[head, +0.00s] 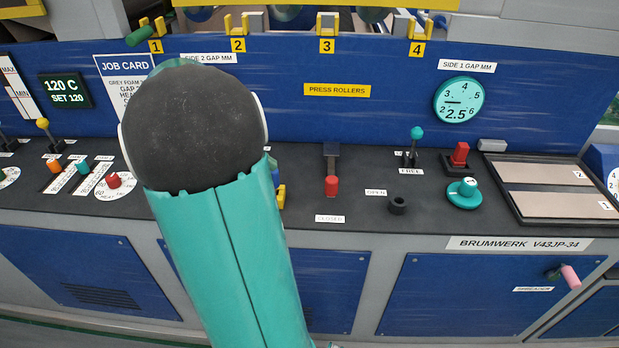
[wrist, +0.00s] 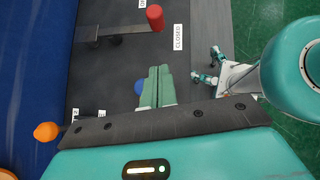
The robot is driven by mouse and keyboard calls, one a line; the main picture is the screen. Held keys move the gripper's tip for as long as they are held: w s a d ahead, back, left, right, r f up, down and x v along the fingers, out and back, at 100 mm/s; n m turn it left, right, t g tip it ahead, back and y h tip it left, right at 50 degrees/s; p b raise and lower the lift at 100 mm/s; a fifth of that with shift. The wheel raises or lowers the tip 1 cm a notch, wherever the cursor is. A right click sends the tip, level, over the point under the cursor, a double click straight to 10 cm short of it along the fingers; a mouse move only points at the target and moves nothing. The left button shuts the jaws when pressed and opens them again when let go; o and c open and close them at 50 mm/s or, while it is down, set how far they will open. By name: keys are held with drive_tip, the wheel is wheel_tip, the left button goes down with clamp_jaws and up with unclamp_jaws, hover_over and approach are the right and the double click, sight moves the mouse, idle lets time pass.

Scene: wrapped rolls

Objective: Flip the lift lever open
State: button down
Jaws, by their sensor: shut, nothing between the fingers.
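The lever with a red grip (head: 331,186) stands on the dark console below the PRESS ROLLERS sign. Its grip is on the side of the CLOSED label (head: 329,218); the OPEN label (head: 376,192) lies to its right. In the wrist view the lever's grey bar ends in the red grip (wrist: 155,18), near the CLOSED label (wrist: 178,37). My gripper (wrist: 158,72) has its pale green fingers together, empty, apart from the lever and its grip. In the head view my arm hides the gripper.
A blue knob (wrist: 139,88) shows beside my fingers in the wrist view. Right of the lever are a black round socket (head: 397,205), a teal-topped lever (head: 416,134), a red switch (head: 460,153) and a teal knob (head: 464,193). The blue panel wall (head: 300,120) rises behind.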

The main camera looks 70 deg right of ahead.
drive_tip(key=shift+f, duration=0.1)
drive_tip(key=s+r+x, duration=0.2)
drive_tip(key=x, duration=1)
drive_tip(key=shift+s+d+f, duration=0.2)
drive_tip(key=shift+d, duration=0.3)
drive_tip(key=shift+s, duration=0.15)
